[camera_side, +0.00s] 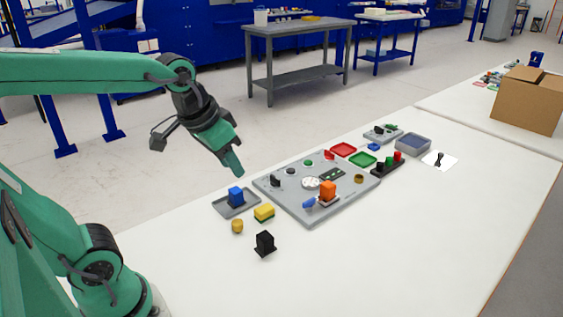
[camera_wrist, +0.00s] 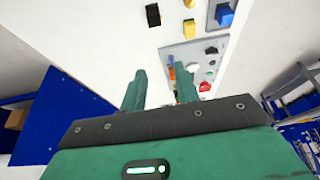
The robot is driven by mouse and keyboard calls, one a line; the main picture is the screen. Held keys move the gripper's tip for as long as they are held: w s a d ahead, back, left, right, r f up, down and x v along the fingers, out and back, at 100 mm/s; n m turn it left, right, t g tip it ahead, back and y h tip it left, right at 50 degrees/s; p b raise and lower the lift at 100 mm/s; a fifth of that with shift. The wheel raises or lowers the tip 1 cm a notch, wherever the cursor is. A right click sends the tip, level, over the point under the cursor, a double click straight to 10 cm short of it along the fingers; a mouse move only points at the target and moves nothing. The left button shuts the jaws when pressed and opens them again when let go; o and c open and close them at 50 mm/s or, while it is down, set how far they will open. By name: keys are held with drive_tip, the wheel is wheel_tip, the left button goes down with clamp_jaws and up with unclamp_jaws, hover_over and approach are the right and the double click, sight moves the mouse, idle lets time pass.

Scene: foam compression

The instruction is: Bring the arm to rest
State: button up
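My gripper (camera_side: 237,168) hangs in the air above the left side of the white table, pointing down and to the right in the side view. In the wrist view its two green fingers (camera_wrist: 160,75) stand apart with nothing held between them. It touches nothing that I can see. The grey task board (camera_side: 279,197) lies to the right of it and below, with an orange block (camera_side: 328,190) on it.
A yellow and green sponge (camera_side: 264,212), a small yellow cylinder (camera_side: 237,226) and a black block (camera_side: 265,243) stand in front of the board. A cardboard box (camera_side: 528,100) is far right. The table's front is clear.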

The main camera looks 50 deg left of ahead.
drive_tip(key=shift+t, duration=0.5)
drive_tip(key=s, duration=0.1)
drive_tip(key=s+f, duration=0.1)
drive_tip(key=s, duration=0.3)
drive_tip(key=shift+s+d+f, duration=0.1)
drive_tip(key=shift+s+f, duration=0.15)
drive_tip(key=shift+f, duration=0.1)
idle(0.4)
